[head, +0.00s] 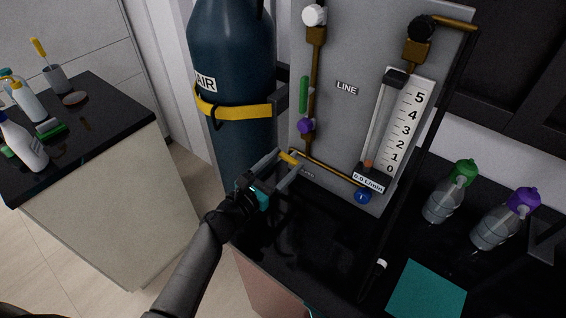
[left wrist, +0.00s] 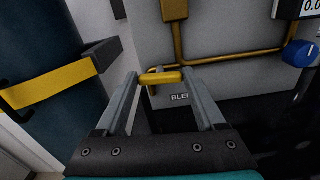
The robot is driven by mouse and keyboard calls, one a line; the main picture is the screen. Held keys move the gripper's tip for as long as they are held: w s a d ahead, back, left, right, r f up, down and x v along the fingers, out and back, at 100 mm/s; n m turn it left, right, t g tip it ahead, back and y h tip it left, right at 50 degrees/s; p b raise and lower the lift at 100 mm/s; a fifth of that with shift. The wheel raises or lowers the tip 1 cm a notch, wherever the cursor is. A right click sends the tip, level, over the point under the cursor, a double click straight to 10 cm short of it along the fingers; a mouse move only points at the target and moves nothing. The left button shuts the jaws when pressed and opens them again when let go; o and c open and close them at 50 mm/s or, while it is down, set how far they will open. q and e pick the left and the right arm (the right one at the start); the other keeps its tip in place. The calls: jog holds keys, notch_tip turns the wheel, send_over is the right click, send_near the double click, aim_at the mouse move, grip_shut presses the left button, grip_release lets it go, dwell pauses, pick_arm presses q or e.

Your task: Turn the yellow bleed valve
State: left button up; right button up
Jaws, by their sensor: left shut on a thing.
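The yellow bleed valve (head: 288,158) is a small bar handle low on the grey panel, at the left end of the brass pipe. My left gripper (head: 287,161) reaches it from the front left and is shut on it. In the left wrist view the yellow handle (left wrist: 160,78) lies crosswise between the two grey fingertips, one at each end. A partly covered "BLEED" label (left wrist: 180,97) sits just below it. My right gripper does not show.
A dark blue AIR cylinder (head: 232,45) with a yellow strap stands left of the panel (head: 345,120). A flowmeter (head: 395,130) and blue knob (head: 362,196) are to the right. Two bottles (head: 442,202) (head: 492,228) and a teal mat (head: 427,291) are on the black bench.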

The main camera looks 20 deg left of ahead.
pick_arm(q)
jog(key=m+b, duration=0.2)
jog(key=m, duration=0.1)
jog(key=shift+f+m+b, duration=0.15)
jog(key=shift+m+b, duration=0.25)
jog(key=m+b, duration=0.2)
jog(key=m, duration=0.2)
jog(key=shift+d+m+b, duration=0.1)
jog(key=shift+m+b, duration=0.2)
jog(key=shift+b, duration=0.1)
jog(key=m+b, duration=0.2)
jog(key=m, duration=0.2)
jog(key=shift+s+f+m, duration=0.1)
jog(key=shift+m, duration=0.2)
jog(key=shift+m+b, duration=0.65)
jog(key=shift+m, duration=1.25)
jog(key=o, duration=1.3)
jog(key=shift+o, duration=0.2)
